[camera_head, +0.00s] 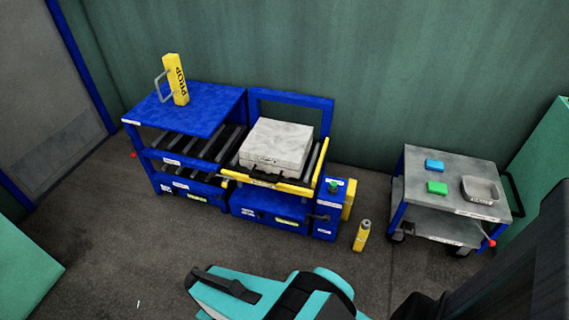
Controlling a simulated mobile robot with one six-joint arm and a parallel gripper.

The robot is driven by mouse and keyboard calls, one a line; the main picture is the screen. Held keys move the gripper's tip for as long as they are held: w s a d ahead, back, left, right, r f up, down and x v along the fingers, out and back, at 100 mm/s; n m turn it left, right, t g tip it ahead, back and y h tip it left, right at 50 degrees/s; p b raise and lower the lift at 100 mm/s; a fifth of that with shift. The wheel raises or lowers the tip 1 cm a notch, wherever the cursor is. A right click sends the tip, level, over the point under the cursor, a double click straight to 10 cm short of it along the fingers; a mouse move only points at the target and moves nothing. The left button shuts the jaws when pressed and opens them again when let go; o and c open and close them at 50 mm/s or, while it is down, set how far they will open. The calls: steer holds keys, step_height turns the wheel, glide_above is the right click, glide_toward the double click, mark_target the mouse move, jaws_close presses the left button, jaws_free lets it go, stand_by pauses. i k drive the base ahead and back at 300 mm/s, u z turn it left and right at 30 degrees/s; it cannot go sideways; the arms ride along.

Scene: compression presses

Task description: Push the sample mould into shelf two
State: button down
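The sample mould (277,143) is a thick, pale grey slab with a dark handle on its front. It sits flat on the roller bed of a blue and yellow lift table (272,217). The blue shelf rack (196,113) stands directly left of the table, with roller shelves below its top. The mould is outside the rack, and I cannot read which shelf label is two. My gripper (226,285), dark on a teal arm, is at the bottom of the view, in front of and apart from the table. I see nothing in it, but its opening is unclear.
A yellow prop (176,80) stands on the rack top. A yellow bottle (362,236) stands on the floor right of the table. A grey cart (455,170) at right holds a blue block, a green block and a tray. The floor in front of the rack is clear.

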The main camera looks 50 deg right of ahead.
mark_target(281, 148)
steer(key=u, duration=0.8)
steer(key=k, duration=0.1)
steer(key=z, duration=2.35)
steer(key=k, duration=0.95)
steer(key=u, duration=0.1)
steer(key=i, duration=0.7)
steer(key=u, duration=0.05)
